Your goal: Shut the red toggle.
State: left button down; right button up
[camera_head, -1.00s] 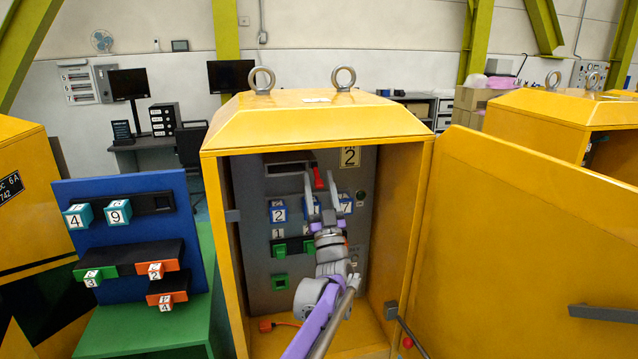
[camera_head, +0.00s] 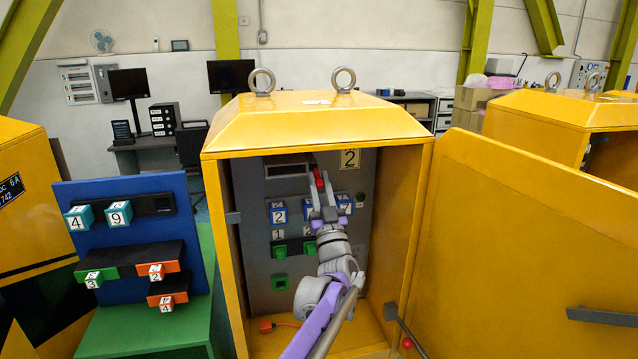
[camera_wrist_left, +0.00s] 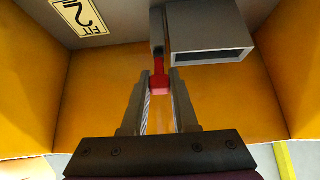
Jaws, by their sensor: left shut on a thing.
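The red toggle (camera_head: 319,179) is on the upper part of the grey panel inside the open yellow cabinet. In the left wrist view the red toggle (camera_wrist_left: 158,76) lies between the fingertips of my left gripper (camera_wrist_left: 159,88), which is closed on its red end. In the head view my left gripper (camera_head: 323,186) reaches up into the cabinet, and its fingers partly cover the toggle and the blocks behind. My right gripper is not in view.
The yellow cabinet (camera_head: 313,127) surrounds the arm with side walls, and its open door (camera_head: 530,230) stands to the right. Numbered blue blocks (camera_head: 278,212) and green blocks (camera_head: 279,251) sit on the panel. A blue board (camera_head: 130,230) with numbered cubes stands to the left.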

pick_arm(q)
jog(key=r+g, duration=0.1)
jog(key=g+p, duration=0.1)
jog(key=shift+s+d+r+g+h, duration=0.1)
jog(key=shift+s+r+g+h, duration=0.1)
jog(key=shift+r+g+h, duration=0.2)
jog(key=shift+r+g+h+p, duration=0.4)
jog(key=shift+g, duration=0.7)
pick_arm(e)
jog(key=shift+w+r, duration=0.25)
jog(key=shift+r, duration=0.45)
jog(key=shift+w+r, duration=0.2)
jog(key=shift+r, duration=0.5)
pick_arm(q)
jog(key=c, duration=0.7)
grip_release()
jog(key=shift+b+v, duration=1.1)
jog(key=shift+v, duration=4.3)
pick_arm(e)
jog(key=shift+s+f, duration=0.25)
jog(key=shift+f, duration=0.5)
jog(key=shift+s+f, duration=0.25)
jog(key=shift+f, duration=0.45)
